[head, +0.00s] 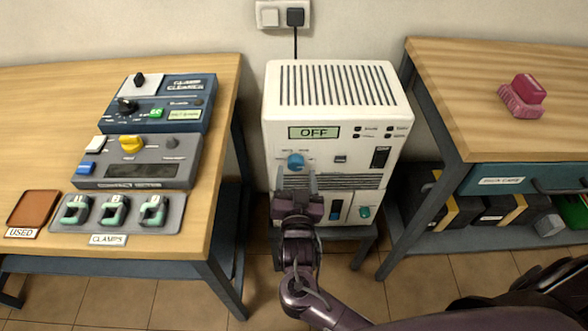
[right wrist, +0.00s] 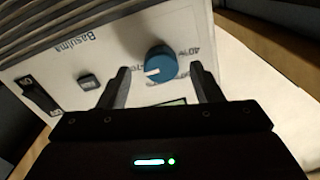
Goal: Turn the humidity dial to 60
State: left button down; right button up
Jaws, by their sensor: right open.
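The blue humidity dial (head: 295,161) is on the front of a white dehumidifier (head: 385,105), below a display (head: 314,132) that reads OFF. My right gripper (head: 297,180) is open just in front of and below the dial. In the right wrist view the dial (right wrist: 161,62) shows between the two finger tips, with a gap on each side. A white pointer mark is on its left side there, and a partly readable "40%" label stands to its right. The fingers do not visibly touch the dial. My left gripper is not in view.
A wooden table (head: 40,90) on the left holds a clamp device, a grey tester and several green clamps. A wooden bench (head: 455,75) on the right has a pink block (head: 523,95) on it. A dark switch (head: 380,157) sits right of the dial.

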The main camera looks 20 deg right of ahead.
jog(key=shift+x, duration=1.2)
jog(key=shift+a, duration=0.1)
jog(key=c, duration=0.9)
jog(key=shift+c, duration=0.5)
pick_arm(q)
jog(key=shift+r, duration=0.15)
